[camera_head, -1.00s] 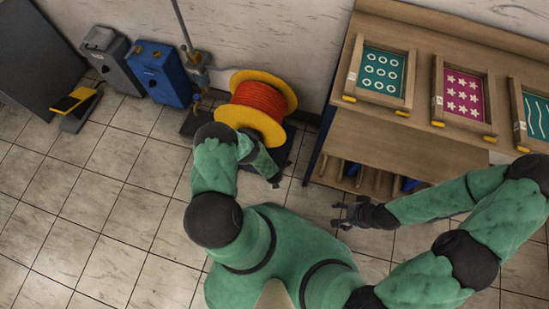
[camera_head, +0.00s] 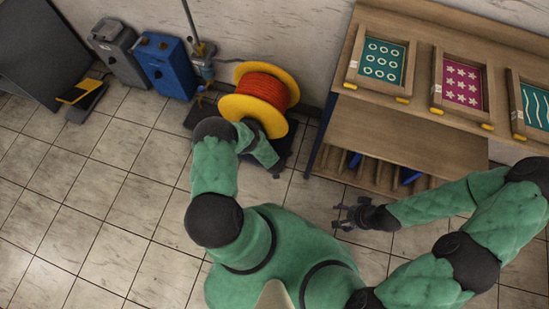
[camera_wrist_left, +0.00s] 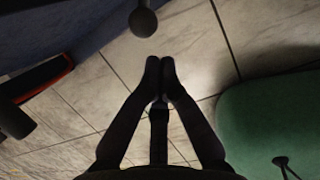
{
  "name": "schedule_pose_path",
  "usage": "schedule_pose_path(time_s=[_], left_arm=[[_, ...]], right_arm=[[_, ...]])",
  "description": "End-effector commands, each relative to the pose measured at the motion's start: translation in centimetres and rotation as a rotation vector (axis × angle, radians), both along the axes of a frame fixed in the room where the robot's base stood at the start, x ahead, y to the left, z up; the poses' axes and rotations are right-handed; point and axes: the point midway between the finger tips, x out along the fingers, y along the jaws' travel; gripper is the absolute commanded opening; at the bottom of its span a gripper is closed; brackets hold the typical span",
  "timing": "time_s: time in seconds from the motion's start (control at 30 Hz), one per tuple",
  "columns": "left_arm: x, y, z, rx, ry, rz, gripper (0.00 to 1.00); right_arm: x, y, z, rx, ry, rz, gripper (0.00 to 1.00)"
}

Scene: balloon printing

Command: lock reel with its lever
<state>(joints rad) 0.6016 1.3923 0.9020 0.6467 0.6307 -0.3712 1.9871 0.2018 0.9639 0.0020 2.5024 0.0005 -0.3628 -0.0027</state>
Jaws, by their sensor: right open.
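The reel, an orange-red spool with yellow flanges (camera_head: 263,90), stands on the floor by the wall. The rest of the lever is hidden. My right gripper (camera_head: 350,214) is open and empty, far right of the reel.
A blue box (camera_head: 163,66) and a grey box (camera_head: 118,50) stand left of the reel. A wooden bench (camera_head: 400,140) with framed patterns stands at the right.

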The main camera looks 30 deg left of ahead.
Motion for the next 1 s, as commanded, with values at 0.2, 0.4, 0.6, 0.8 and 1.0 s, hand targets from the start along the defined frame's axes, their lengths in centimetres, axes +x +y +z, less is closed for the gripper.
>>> schedule_pose_path(time_s=[0.2, 0.4, 0.6, 0.8, 1.0], left_arm=[[1.7, 0.1, 3.4, -0.001, 0.000, -0.001, 0.00], [2.3, 0.0, 4.6, -0.002, 0.003, -0.001, 0.00], [2.4, 0.1, 4.8, -0.002, 0.003, 0.000, 0.00], [2.4, 0.1, 4.8, -0.002, 0.003, 0.000, 0.00], [2.4, 0.1, 4.7, -0.002, 0.003, 0.000, 0.00]], right_arm=[[-0.1, 0.0, 1.6, 0.000, 0.001, -0.001, 0.69], [-0.1, 0.0, 2.0, 0.000, 0.001, -0.001, 0.69], [-0.1, 0.0, 2.0, 0.000, 0.001, -0.001, 0.69], [-0.1, 0.0, 2.0, 0.000, 0.002, 0.000, 0.69], [-0.1, 0.0, 2.0, 0.000, 0.001, -0.001, 0.69]])
